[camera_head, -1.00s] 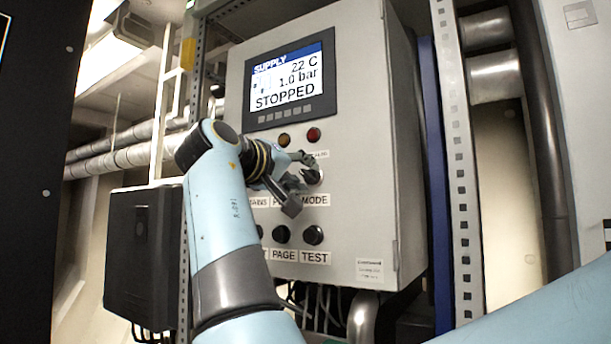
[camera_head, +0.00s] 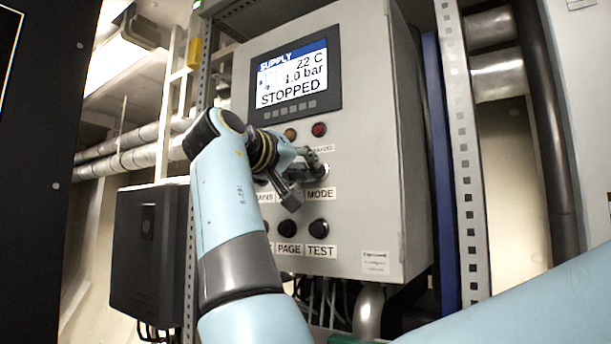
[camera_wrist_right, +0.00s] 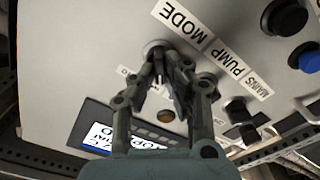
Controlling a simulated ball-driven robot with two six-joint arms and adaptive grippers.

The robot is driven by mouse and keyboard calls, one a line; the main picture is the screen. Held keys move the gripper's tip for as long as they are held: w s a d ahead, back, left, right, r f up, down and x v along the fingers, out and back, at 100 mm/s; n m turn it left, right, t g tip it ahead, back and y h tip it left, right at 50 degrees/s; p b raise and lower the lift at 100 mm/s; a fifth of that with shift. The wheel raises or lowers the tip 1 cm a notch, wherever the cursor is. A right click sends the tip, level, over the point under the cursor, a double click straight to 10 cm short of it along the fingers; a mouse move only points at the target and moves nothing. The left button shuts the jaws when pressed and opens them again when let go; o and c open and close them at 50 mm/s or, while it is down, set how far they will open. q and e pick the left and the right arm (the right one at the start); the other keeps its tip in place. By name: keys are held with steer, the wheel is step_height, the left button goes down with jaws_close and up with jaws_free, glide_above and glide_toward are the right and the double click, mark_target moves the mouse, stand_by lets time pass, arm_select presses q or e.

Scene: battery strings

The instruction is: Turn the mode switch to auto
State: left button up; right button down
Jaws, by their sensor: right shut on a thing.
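The mode switch (camera_wrist_right: 158,48) is a small round knob above the MODE label (camera_head: 320,195) on a grey control cabinet (camera_head: 375,150). My right gripper (camera_head: 316,168) is at the switch in the head view, and its fingers partly cover it. In the right wrist view the fingertips of this gripper (camera_wrist_right: 162,76) are closed on the switch. Which way the switch points is hidden by the fingers. The cabinet display (camera_head: 291,75) reads SUPPLY, 22 C, 1.0 bar, STOPPED. My left gripper is not in view.
A yellow lamp (camera_head: 290,134) and a red lamp (camera_head: 319,129) sit above the switch. A black PAGE knob (camera_head: 288,228) and TEST knob (camera_head: 318,228) sit below. A black box (camera_head: 148,250) stands left; a perforated post (camera_head: 463,160) stands right of the cabinet.

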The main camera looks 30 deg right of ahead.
steer(key=m+b, duration=0.4)
steer(key=b, duration=0.1)
steer(key=m+b, duration=0.3)
steer(key=shift+s+f, duration=0.15)
steer(key=shift+f, duration=0.1)
steer(key=m+b, duration=0.3)
steer(key=m, duration=0.1)
steer(key=shift+d+m, duration=0.1)
steer(key=shift+m, duration=0.2)
steer(key=m+b, duration=0.2)
steer(key=m, duration=0.2)
steer(key=shift+s+r+m+b, duration=0.1)
steer(key=shift+s+m+b, duration=0.05)
steer(key=shift+m+b, duration=0.2)
steer(key=c, duration=1.4)
jaws_free()
steer(key=shift+r, duration=0.1)
